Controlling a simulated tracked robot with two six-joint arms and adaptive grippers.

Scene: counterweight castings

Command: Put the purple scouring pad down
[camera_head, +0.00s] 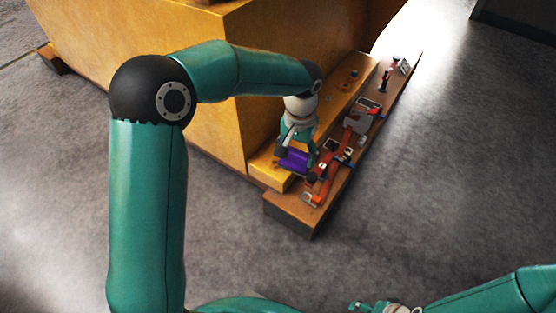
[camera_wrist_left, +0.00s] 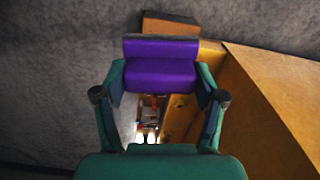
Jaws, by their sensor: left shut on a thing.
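The purple scouring pad (camera_head: 293,159) is between the fingers of my left gripper (camera_head: 297,150), over the near end of the yellow ledge. In the left wrist view the pad (camera_wrist_left: 160,74) spans the gap between the two fingertips of the left gripper (camera_wrist_left: 160,96), which is shut on it. I cannot tell whether the pad touches the ledge below. My right gripper (camera_head: 372,306) is at the bottom edge of the head view, far from the pad; its fingers are too small and cut off to read.
A brown wooden beam (camera_head: 290,208) runs beside the yellow ledge (camera_head: 268,168) and carries straps, buckles and several small tools, close to my left gripper. A large yellow casting (camera_head: 215,125) stands to the left. Grey floor (camera_head: 430,190) to the right is clear.

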